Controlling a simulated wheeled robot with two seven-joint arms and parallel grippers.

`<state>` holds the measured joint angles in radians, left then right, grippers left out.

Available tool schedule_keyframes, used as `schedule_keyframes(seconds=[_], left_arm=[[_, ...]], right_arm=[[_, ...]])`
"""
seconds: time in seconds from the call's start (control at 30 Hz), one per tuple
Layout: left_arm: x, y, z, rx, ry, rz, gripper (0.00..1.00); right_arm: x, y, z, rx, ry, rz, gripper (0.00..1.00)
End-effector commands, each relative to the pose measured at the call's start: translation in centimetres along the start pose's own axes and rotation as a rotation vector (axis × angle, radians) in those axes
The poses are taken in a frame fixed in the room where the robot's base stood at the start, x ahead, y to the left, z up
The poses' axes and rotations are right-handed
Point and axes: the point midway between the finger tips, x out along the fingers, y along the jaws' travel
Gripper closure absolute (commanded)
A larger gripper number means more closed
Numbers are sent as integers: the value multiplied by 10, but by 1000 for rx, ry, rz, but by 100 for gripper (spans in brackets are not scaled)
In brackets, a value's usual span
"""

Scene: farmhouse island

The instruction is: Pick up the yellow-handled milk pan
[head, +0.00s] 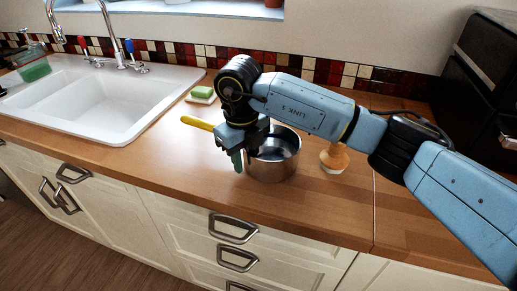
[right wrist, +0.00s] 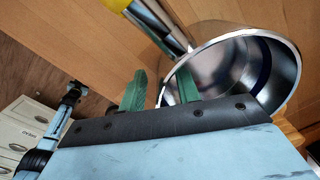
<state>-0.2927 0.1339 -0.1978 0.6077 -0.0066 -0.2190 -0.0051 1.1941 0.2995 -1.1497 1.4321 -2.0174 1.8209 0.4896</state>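The milk pan (head: 275,165) is a shiny steel pot standing upright on the wooden counter. Its yellow handle (head: 196,123) points left and away in the head view. In the right wrist view the pan's round mouth (right wrist: 240,60) is at the upper right, and part of the yellow handle (right wrist: 115,4) shows at the top edge. My right gripper (head: 245,157) is down at the pan's near-left rim. Its green fingers (right wrist: 163,80) are apart, one outside the wall and one over the inside, with the rim between them. Whether they touch it is unclear.
A wooden-handled object with a pale base (head: 334,158) stands close right of the pan. A green sponge on a dish (head: 202,94) lies behind the handle. The white sink (head: 110,105) with its faucet is at the left. The counter (head: 180,165) is clear at front left.

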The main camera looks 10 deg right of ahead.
Motion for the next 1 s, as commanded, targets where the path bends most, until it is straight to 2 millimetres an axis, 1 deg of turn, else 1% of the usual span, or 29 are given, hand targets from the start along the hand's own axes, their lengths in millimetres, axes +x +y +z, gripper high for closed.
schedule_keyframes(seconds=[0.07, 0.23, 0.27, 0.5, 0.9, 1.0], left_arm=[[0, 0, 0, 0, -1, 0, 52], [0, -1, 1, 1, -1, -1, 52], [0, -1, 1, 1, -2, -2, 52], [0, -3, 1, 2, -2, -3, 52], [0, -3, 1, 2, -2, -4, 52], [0, -3, 1, 2, -2, -4, 52]], right_arm=[[3, 0, 0, 0, 0, 1, 68], [3, 0, 0, 0, 0, 0, 68], [3, 0, 0, 0, 0, 0, 69], [3, 0, 0, 0, 0, 0, 100], [2, 0, 0, 0, -2, 0, 100], [-2, 0, 1, 0, -4, 0, 100]])
